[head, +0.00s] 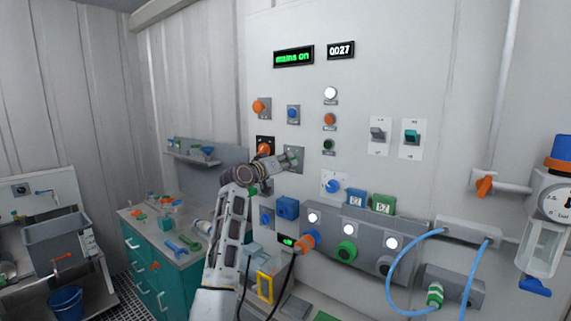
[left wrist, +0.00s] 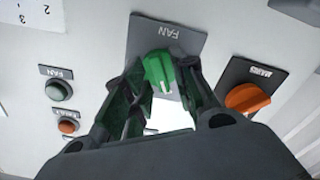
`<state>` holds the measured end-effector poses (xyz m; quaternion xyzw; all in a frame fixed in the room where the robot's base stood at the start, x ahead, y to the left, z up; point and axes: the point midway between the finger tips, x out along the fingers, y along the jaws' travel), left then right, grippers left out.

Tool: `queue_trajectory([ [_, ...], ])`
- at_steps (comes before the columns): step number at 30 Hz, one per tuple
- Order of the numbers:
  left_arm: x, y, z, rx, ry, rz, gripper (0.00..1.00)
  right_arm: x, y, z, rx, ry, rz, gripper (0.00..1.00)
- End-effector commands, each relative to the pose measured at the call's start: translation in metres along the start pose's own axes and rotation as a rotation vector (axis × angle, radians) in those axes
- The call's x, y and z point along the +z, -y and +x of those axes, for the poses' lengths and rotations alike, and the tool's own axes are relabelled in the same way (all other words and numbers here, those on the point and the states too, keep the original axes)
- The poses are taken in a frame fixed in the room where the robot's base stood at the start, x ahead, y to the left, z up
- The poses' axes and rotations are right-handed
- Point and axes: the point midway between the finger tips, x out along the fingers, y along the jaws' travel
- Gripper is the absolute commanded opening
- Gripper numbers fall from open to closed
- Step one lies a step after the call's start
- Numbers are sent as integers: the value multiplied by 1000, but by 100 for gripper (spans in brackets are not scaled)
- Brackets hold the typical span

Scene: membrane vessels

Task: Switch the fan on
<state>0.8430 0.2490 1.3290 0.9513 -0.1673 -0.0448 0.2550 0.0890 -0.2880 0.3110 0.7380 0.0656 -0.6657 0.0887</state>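The fan switch is a green rotary knob (left wrist: 159,72) on a grey plate marked FAN (left wrist: 150,33), shown upside down in the left wrist view. My left gripper (left wrist: 162,80) is open, with one finger on each side of the knob. The left finger looks very close to it; I cannot tell whether it touches. In the head view my left gripper (head: 291,159) is at the wall panel and mostly hides the knob. The fan lamp (left wrist: 58,91) is dull green and looks unlit; it also shows in the head view (head: 329,145). My right gripper is out of view.
The orange mains knob (left wrist: 247,98) is close beside the fan plate. The display (head: 293,57) reads "mains on". Below are a blue knob (head: 333,186) and a grey box with lit round lamps (head: 370,236). A teal cabinet (head: 150,262) stands at left.

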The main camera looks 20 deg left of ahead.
Motion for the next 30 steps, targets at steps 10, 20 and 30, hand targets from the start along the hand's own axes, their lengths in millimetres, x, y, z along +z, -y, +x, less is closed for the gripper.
queue_trajectory([
  [10,0,0,0,0,0,0,0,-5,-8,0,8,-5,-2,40],
  [20,0,1,0,-1,0,49,0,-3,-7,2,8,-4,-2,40],
  [30,0,2,0,-2,1,231,0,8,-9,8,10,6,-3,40],
])
